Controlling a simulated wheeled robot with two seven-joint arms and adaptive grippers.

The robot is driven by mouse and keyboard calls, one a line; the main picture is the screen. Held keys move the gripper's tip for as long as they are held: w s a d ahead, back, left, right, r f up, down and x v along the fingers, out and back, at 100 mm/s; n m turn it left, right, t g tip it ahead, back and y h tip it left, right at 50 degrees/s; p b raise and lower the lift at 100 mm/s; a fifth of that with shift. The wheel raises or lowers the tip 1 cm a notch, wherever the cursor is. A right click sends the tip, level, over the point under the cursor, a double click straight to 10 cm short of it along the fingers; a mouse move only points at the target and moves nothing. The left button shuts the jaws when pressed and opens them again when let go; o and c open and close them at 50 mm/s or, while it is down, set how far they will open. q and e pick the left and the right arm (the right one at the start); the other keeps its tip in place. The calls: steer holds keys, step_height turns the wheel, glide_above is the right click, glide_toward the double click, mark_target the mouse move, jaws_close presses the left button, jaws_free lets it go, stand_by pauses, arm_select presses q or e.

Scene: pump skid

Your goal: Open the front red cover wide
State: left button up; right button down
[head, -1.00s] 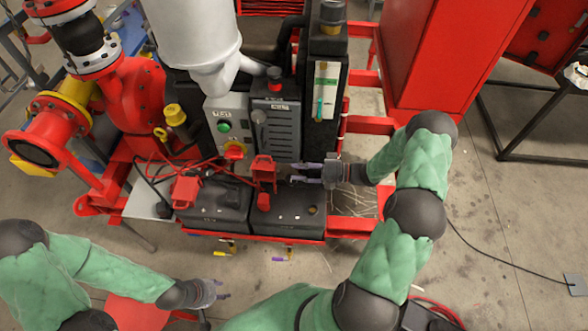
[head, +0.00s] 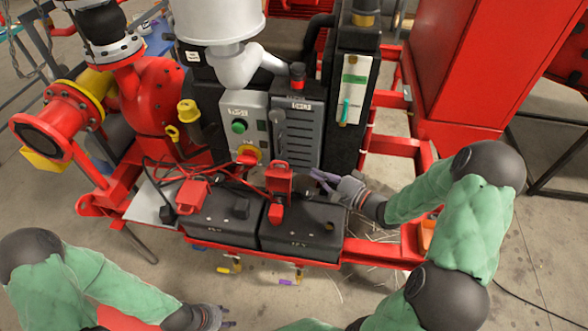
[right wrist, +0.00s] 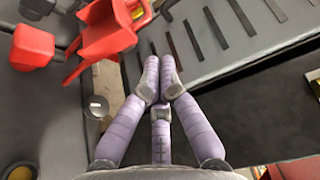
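A red cover (head: 278,180) stands raised on the right-hand black battery, above a smaller red piece (head: 275,213). The cover also shows at the top left of the right wrist view (right wrist: 105,32), with the smaller red piece (right wrist: 30,48) left of it. A second red cover (head: 192,195) sits on the left-hand battery. I cannot tell which cover counts as the front one. My left gripper (head: 228,317) is open and empty, low in front of the skid.
The left battery (head: 222,222) and right battery (head: 310,240) sit side by side in a red frame. A grey control box (head: 242,125) and a louvred panel (head: 300,140) rise close behind. Red cables (head: 160,170) run at the left. A red cabinet (head: 460,70) stands at right.

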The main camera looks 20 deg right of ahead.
arm_select(q)
step_height(320, 180, down, 3)
steer(key=shift+r+b, duration=0.1)
steer(key=shift+b, duration=1.1)
arm_select(e)
steer(key=x, duration=1)
arm_select(q)
steer(key=shift+f+b, duration=0.5)
arm_select(e)
steer(key=s+a, duration=0.1)
steer(key=s+n, duration=0.1)
steer(key=s+a+n+t, duration=0.1)
steer(key=s, duration=0.1)
steer(key=shift+s+a+r, duration=0.1)
steer(key=shift+a+r, duration=0.15)
steer(key=shift+a, duration=0.05)
